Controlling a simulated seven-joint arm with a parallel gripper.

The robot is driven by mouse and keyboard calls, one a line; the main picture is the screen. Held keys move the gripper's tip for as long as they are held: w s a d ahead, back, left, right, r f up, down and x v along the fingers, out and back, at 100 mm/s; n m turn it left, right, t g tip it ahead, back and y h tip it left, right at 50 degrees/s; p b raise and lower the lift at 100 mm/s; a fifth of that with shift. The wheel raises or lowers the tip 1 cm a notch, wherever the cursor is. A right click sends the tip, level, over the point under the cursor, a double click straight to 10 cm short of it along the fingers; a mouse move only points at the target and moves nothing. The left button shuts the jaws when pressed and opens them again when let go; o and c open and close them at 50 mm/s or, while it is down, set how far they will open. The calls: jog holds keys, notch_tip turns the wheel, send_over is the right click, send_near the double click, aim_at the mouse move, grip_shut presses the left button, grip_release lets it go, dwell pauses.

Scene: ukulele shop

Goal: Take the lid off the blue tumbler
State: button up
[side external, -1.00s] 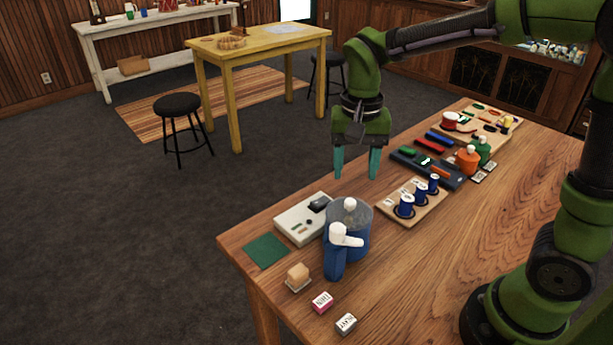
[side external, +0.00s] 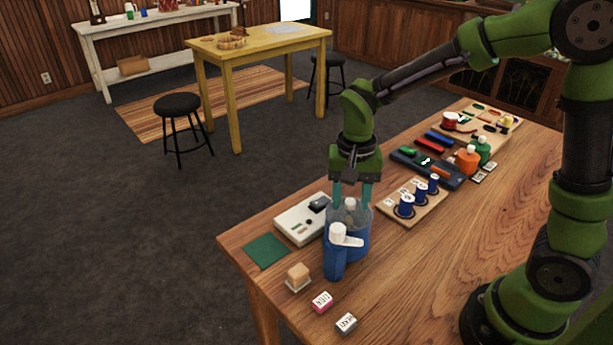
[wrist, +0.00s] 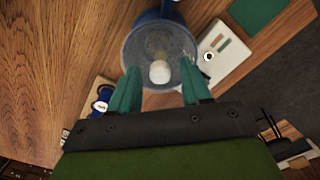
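The blue tumbler (side external: 353,244) stands upright near the front of the wooden table. Its clear greyish lid (wrist: 148,48) has a white knob (wrist: 159,72) in the middle and sits on the tumbler's top. My gripper (side external: 351,205) points down over the lid. In the wrist view the gripper (wrist: 154,83) is open, with one teal finger on each side of the white knob and a gap to it on both sides. I cannot tell whether the fingertips touch the lid.
A blue bottle with a white top (side external: 336,258) stands right in front of the tumbler. A white box (side external: 302,222) lies to the left, and a wooden board (side external: 428,208) with blue spools to the right. A sponge (side external: 298,275) and small labelled blocks lie in front.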

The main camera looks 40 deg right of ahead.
grip_shut()
